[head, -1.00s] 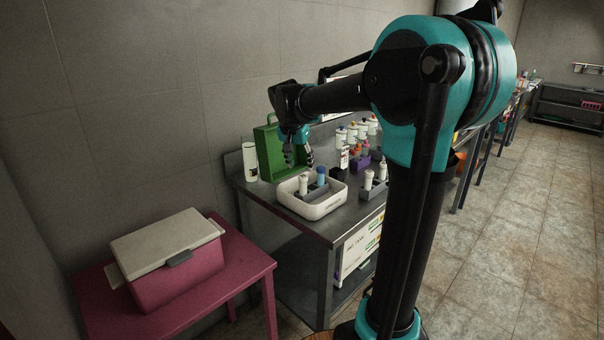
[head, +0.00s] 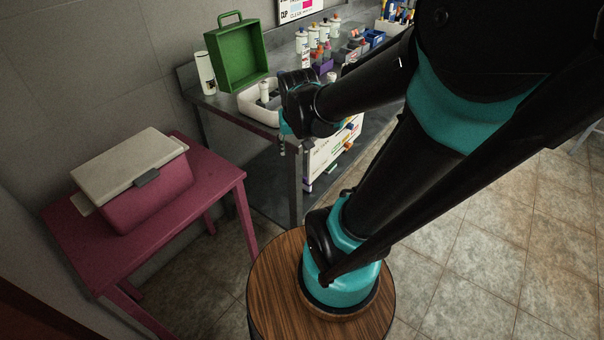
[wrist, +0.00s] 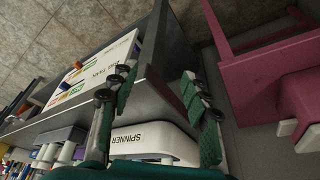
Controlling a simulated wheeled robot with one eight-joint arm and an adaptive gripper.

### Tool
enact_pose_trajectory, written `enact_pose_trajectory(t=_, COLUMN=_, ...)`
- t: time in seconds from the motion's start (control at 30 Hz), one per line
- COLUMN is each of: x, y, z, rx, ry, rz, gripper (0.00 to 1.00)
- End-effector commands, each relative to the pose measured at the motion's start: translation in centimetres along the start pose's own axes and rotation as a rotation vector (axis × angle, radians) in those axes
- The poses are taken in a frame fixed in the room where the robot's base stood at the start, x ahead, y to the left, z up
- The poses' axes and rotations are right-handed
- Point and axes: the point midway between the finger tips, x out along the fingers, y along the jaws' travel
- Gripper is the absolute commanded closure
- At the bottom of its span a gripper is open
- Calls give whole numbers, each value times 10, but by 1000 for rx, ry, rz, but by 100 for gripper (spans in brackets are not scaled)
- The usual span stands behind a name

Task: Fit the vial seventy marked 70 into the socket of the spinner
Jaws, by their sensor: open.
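The spinner (head: 246,106) is a white tray-like unit on the steel bench, partly hidden behind my wrist. Its front with the word SPINNER shows upside down in the wrist view (wrist: 150,140). A white vial (head: 264,90) stands in it; its marking is too small to read. I cannot tell which vial is marked 70, and the socket is hidden. My gripper (head: 284,142) is in front of the bench's near edge, apart from the spinner. In the wrist view its green-padded fingers (wrist: 160,88) are spread with nothing between them.
A green open case (head: 237,58) and a white cylinder (head: 205,72) stand behind the spinner. Several bottles (head: 312,38) and racks fill the bench to the right. A pink table (head: 70,240) with a pink, white-lidded cooler (head: 140,190) stands at left.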

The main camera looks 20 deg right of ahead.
Motion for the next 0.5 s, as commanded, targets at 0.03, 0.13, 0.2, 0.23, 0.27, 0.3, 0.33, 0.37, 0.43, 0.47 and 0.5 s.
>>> enact_pose_trajectory(t=0.03, x=9, y=6, z=26, rx=-27, ry=4, rz=-12, gripper=53)
enact_pose_trajectory(t=0.13, x=20, y=11, z=62, rx=-78, ry=10, rz=-32, gripper=53)
enact_pose_trajectory(t=0.2, x=25, y=13, z=77, rx=-102, ry=14, rz=-40, gripper=53)
enact_pose_trajectory(t=0.23, x=26, y=13, z=81, rx=-109, ry=15, rz=-42, gripper=53)
enact_pose_trajectory(t=0.27, x=27, y=13, z=84, rx=-113, ry=16, rz=-44, gripper=53)
enact_pose_trajectory(t=0.3, x=28, y=13, z=86, rx=-118, ry=17, rz=-45, gripper=53)
enact_pose_trajectory(t=0.33, x=28, y=13, z=87, rx=-120, ry=17, rz=-46, gripper=53)
enact_pose_trajectory(t=0.37, x=28, y=13, z=87, rx=-120, ry=17, rz=-46, gripper=53)
enact_pose_trajectory(t=0.43, x=28, y=13, z=86, rx=-120, ry=17, rz=-46, gripper=53)
enact_pose_trajectory(t=0.47, x=28, y=13, z=86, rx=-120, ry=17, rz=-46, gripper=53)
enact_pose_trajectory(t=0.5, x=28, y=13, z=86, rx=-120, ry=17, rz=-46, gripper=53)
